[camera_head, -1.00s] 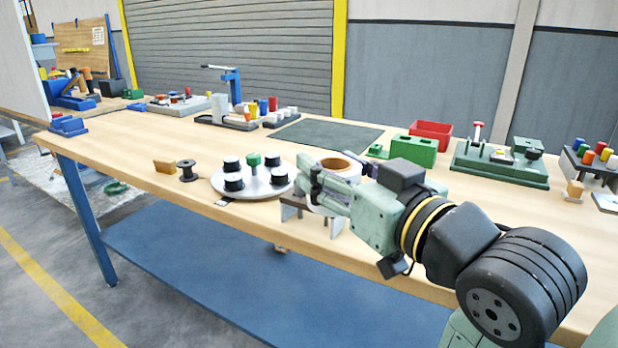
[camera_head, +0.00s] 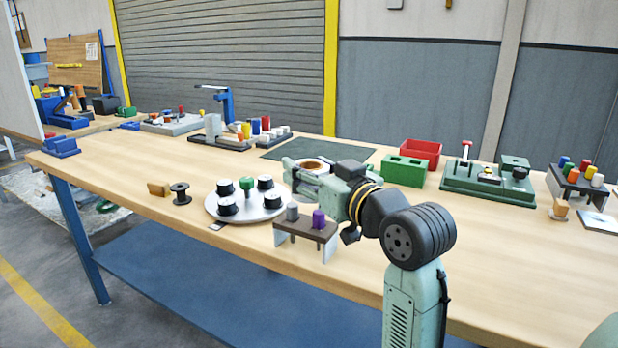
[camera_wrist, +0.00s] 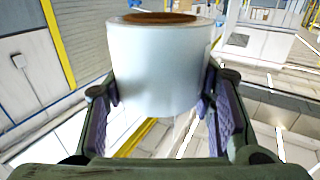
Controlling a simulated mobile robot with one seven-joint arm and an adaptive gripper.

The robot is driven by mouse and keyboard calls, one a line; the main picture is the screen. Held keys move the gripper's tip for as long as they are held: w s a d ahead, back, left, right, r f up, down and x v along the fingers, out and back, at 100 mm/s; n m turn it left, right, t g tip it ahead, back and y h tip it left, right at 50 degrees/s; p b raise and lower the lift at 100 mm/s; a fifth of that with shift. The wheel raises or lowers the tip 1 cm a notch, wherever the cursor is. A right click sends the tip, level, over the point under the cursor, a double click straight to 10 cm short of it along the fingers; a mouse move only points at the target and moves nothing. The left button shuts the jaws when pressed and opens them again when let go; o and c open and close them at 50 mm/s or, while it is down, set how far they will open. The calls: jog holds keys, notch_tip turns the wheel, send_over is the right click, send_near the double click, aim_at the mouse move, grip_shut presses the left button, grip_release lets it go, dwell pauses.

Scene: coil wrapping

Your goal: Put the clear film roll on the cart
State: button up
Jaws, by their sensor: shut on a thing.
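The clear film roll (camera_wrist: 160,65) is a pale, whitish cylinder with a brown core, held upright between my fingers in the wrist view. In the head view, the roll (camera_head: 311,164) shows only in part behind my gripper (camera_head: 305,176). My gripper is shut on its sides, also seen in the wrist view (camera_wrist: 166,98). It holds the roll over the wooden bench, beyond a small stand. I cannot make out a cart in these frames.
The bench's front left is clear.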

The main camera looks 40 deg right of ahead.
jog(key=shift+w+d+f+p, duration=0.15)
jog(key=shift+w+f+p, duration=0.05)
jog(key=shift+f, duration=0.35)
jog(key=shift+w+d+f+p, duration=0.1)
jog(key=shift+w+f+p, duration=0.15)
jog(key=shift+f, duration=0.25)
jog(key=shift+w+d+f+p, duration=0.15)
jog(key=shift+w+f, duration=0.05)
jog(key=shift+f, duration=0.35)
jog(key=shift+f, duration=0.15)
jog(key=shift+f, duration=0.1)
jog(key=o, duration=1.4)
jog(key=shift+c, duration=0.2)
